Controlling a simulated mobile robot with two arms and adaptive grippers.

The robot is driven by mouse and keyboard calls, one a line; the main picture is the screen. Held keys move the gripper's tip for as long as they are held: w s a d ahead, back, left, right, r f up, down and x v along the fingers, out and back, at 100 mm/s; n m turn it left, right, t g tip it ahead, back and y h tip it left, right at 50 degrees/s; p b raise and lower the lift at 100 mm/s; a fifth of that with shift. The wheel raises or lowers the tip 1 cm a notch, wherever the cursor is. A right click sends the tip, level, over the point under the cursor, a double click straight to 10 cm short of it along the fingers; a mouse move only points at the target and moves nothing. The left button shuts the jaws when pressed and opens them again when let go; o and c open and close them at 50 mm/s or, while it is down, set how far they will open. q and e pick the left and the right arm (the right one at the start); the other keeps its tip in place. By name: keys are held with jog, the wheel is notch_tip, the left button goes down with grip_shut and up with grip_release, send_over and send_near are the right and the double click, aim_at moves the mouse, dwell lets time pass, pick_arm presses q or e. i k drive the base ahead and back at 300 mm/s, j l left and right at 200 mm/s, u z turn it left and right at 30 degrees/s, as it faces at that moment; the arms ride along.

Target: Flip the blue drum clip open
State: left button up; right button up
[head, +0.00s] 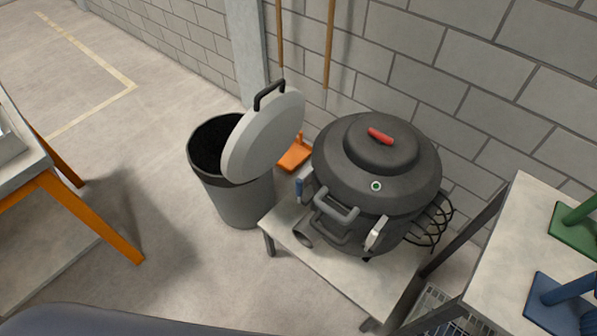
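A dark grey drum (345,237) with a round domed lid (405,165) stands on a low table beside the block wall. A small blue clip (299,187) sits upright at the left of the drum, just under the lid's rim. I cannot tell from here whether it is latched. A pale grey clip (376,235) is at the drum's front right. Grey bar handles (336,207) are on the front, between the two clips. A red handle (380,136) lies on top of the lid. Neither of my grippers is in view.
The low table (345,278) has little bare top. A grey bin (240,200) with its pale lid (264,136) tipped up stands left of the drum. A bench (520,240) with green and blue stands is at right. Open floor (150,180) lies left.

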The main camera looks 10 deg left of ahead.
aim_at(298, 182)
jog(key=j+z, duration=0.25)
jog(key=j, duration=0.6)
jog(key=j+z, duration=0.3)
jog(key=j, duration=0.6)
